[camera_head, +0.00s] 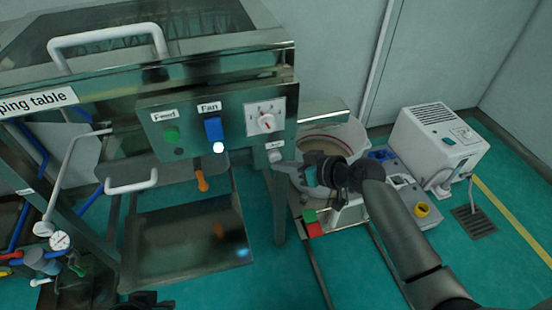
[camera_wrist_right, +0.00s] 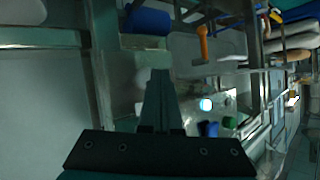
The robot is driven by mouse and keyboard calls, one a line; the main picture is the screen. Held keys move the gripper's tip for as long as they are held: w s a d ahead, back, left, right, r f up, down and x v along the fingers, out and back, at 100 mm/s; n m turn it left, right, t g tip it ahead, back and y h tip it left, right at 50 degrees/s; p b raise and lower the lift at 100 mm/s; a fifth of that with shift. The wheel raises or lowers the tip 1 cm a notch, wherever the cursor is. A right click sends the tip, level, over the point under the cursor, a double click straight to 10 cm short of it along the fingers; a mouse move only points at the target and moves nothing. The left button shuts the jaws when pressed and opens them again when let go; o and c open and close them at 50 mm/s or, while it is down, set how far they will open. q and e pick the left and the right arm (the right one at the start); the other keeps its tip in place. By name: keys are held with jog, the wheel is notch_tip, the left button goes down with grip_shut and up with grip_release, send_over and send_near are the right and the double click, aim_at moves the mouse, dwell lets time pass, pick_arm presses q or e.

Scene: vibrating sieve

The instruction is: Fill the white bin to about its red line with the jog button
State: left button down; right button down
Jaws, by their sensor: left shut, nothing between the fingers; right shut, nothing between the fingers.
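The control panel (camera_head: 215,125) on the table's front has a small pale button (camera_head: 274,155) under the dial, with a label that seems to read Jog. My left gripper (camera_head: 146,300) shows only as a dark part at the bottom edge.
The panel also has a green Feed button (camera_head: 171,134), a blue Fan switch (camera_head: 213,129) with a lit lamp, and a dial (camera_head: 266,118). An orange handle (camera_head: 202,180) hangs below. A white machine (camera_head: 438,145) stands right of the bin.

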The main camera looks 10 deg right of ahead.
jog(key=shift+w, duration=0.45)
dwell(3.0)
jog(key=shift+s, duration=0.15)
dwell(4.2)
jog(key=shift+s, duration=0.75)
